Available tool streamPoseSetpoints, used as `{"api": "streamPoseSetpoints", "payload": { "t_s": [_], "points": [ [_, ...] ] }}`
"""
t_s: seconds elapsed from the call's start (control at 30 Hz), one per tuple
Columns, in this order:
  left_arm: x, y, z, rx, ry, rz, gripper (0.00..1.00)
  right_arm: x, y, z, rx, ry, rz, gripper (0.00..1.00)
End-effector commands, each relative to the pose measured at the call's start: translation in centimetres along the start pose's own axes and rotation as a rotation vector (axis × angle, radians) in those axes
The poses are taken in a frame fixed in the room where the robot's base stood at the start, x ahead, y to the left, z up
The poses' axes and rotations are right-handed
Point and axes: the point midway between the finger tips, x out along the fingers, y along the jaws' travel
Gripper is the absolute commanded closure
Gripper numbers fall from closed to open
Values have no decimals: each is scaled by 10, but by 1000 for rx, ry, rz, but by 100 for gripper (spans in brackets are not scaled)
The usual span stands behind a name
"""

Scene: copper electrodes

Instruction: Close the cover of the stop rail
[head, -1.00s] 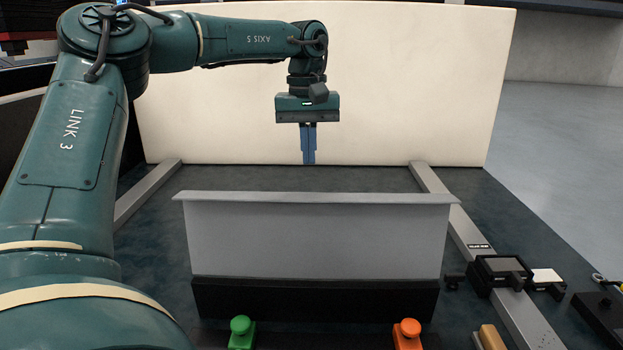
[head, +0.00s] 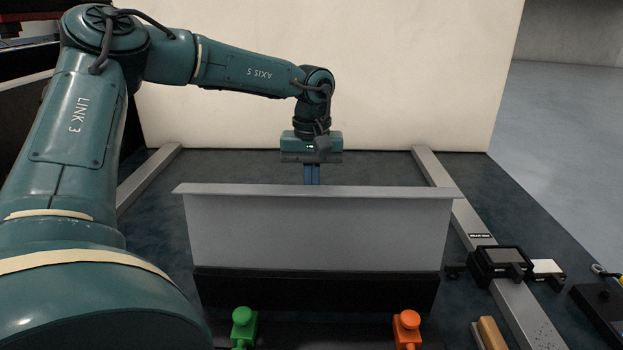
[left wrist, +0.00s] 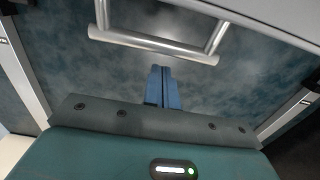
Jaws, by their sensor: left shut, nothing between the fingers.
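The cover, a wide light-grey panel (head: 315,232) with a lip along its top, stands raised above a black base (head: 315,290) in the head view. My left gripper (head: 312,176) is behind the cover, pointing down, its blue fingers together and empty. The cover's top lip hides the fingertips there. In the left wrist view the shut fingers (left wrist: 163,84) are close to a silver bar handle (left wrist: 150,42) on the far side of the cover; I cannot tell whether they touch it. My right gripper is not in view.
A green knob (head: 242,316) and an orange knob (head: 406,320) stand in front of the base. A dark device (head: 503,262) sits at the right by a grey rail (head: 432,168). A large white panel (head: 400,80) stands at the back. The table behind the cover is clear.

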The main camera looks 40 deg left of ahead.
Motion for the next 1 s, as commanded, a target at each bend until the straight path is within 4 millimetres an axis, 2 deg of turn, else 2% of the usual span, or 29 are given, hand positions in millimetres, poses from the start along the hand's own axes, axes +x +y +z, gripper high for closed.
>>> {"api": "streamPoseSetpoints", "payload": {
  "t_s": [0.1,0.23,0.67,1.0],
  "points": [
    [-5,0,10,1,0,0,100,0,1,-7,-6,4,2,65],
    [-6,0,14,0,0,-1,100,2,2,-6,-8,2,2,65],
    [-5,-1,15,-1,9,0,100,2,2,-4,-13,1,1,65],
    [-8,-6,15,1,112,0,100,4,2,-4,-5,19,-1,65]
  ]
}}
